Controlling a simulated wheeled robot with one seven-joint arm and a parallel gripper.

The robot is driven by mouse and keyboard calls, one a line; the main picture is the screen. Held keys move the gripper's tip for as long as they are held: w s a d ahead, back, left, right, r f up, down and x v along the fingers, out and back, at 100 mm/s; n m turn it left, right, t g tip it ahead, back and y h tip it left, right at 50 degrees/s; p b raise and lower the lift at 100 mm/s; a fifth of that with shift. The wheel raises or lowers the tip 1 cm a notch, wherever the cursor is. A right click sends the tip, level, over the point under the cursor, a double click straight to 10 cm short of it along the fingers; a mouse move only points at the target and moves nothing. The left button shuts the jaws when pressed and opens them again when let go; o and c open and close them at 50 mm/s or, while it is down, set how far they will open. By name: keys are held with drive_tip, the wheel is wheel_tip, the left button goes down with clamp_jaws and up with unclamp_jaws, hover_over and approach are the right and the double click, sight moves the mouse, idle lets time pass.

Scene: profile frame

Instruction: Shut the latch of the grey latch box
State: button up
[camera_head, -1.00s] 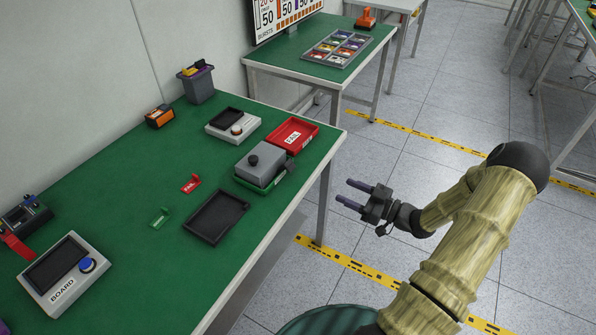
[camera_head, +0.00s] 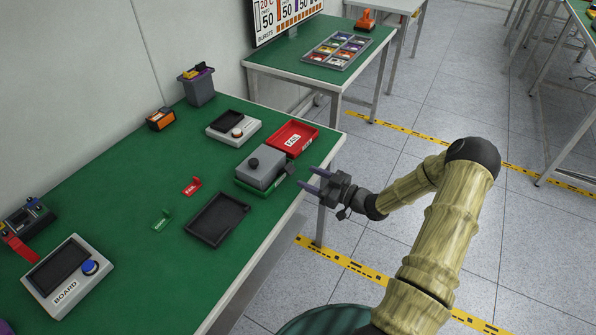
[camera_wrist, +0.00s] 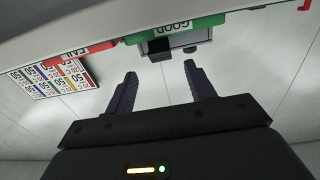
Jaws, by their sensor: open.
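The grey latch box (camera_head: 266,170) sits at the table's right edge, in or on a green tray (camera_head: 283,187). I cannot tell how the latch stands.
A red FAIL tray (camera_head: 293,139) adjoins the box behind. A black tray (camera_head: 217,220) lies in front, with small red (camera_head: 192,187) and green (camera_head: 162,220) pieces left of it. A white device (camera_head: 233,127) stands behind. The floor right of the table is clear.

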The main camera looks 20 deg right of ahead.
sight(291, 169)
drive_tip(key=x, duration=0.5)
drive_tip(key=shift+c, duration=0.2)
drive_tip(key=shift+p, duration=0.3)
drive_tip(key=c, duration=0.9)
